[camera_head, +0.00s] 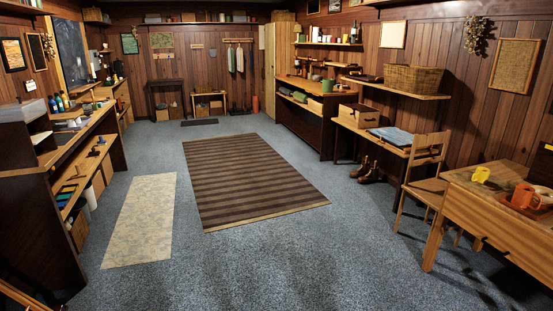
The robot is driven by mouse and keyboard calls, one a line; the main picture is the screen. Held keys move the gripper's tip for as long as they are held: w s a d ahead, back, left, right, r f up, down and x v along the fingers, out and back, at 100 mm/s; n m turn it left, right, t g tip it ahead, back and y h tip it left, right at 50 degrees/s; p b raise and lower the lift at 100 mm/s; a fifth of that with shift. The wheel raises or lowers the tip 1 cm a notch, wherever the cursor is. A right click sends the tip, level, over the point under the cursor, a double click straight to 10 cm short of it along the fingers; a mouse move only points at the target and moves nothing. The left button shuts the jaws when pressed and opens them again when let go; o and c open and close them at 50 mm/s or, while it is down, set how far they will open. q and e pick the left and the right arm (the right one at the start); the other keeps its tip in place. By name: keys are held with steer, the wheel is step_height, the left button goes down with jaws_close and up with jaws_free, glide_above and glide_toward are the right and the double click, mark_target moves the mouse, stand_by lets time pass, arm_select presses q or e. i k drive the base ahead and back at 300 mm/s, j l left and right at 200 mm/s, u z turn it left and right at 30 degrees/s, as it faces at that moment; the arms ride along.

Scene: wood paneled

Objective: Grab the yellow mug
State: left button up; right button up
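A small yellow mug (481,174) stands upright on the wooden table (482,208) at the right edge of the head view. It is near the table's left end. An orange mug (525,197) stands to its right, on a reddish-brown tray. The yellow mug is apart from the orange mug and nothing stands in front of it. Neither of my grippers shows in the head view, so I cannot see their state.
A wooden chair (425,170) stands close beside the table's left side. Boots (371,172) are on the floor by a desk. A striped rug (247,180) and a pale mat (142,220) lie flat. The blue-grey carpet (300,260) in front is clear. Shelving (40,205) lines the left.

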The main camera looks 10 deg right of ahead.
mark_target(482, 175)
steer(key=i+l+z, duration=0.15)
steer(key=i+z, duration=0.3)
steer(key=i+j+z, duration=0.1)
steer(key=i+z, duration=0.4)
steer(key=i+j+z, duration=0.25)
steer(key=i+z, duration=0.2)
steer(key=i+l+z, duration=0.2)
steer(key=i+z, duration=0.2)
steer(key=i, duration=0.45)
steer(key=i+z, duration=0.4)
steer(key=i, duration=0.45)
